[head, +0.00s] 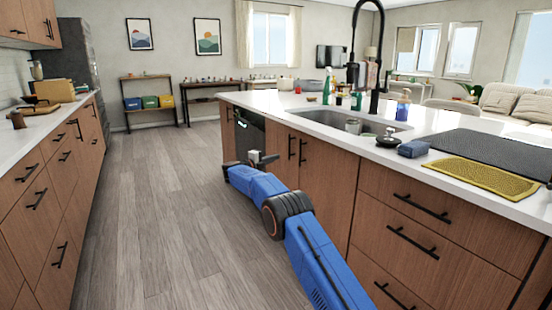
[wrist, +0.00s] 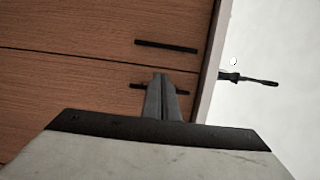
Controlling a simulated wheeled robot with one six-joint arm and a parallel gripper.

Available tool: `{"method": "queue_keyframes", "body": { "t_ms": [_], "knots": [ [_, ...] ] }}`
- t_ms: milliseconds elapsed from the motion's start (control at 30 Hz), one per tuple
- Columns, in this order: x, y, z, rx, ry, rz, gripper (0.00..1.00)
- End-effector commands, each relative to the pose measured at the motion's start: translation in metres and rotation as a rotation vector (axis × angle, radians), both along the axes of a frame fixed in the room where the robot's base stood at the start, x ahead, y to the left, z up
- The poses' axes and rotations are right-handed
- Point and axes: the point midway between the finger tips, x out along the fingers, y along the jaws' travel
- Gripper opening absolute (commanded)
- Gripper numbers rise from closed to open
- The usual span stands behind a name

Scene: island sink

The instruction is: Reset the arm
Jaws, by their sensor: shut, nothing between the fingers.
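My blue arm (head: 272,195) reaches forward in the head view, beside the cabinet fronts of the island. My gripper shows at the bottom of the wrist view (wrist: 162,82), with its fingers together and nothing between them. In that view it is in front of wooden drawer fronts (wrist: 90,30) with dark handles (wrist: 166,46). Its fingertips overlap one handle in the picture; I cannot tell whether they touch it. In the head view the gripper end is small, near the dishwasher and the cabinet doors, and its fingers are hard to make out.
The island countertop (head: 450,122) holds a sink (head: 345,120), a dark drying mat (head: 495,150), a yellow mat (head: 475,177), a blue sponge (head: 413,149) and several bottles. A counter with drawers (head: 40,190) runs along the left. The wooden floor (head: 160,200) between is clear.

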Motion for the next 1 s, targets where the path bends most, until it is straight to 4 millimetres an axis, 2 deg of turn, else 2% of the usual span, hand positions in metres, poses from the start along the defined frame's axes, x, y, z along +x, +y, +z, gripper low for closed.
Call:
{"method": "queue_keyframes", "body": {
  "t_ms": [167,333,533,800,1000],
  "knots": [
    [0.003,-0.007,0.042,-0.030,-0.005,0.061,0.00],
    [0.004,-0.017,0.106,-0.096,0.000,0.177,0.00],
    [-0.006,-0.026,0.175,-0.182,0.020,0.318,0.00],
    [-0.039,-0.036,0.251,-0.307,0.072,0.500,0.00],
    [-0.078,-0.042,0.291,-0.401,0.128,0.630,0.00]
  ]
}}
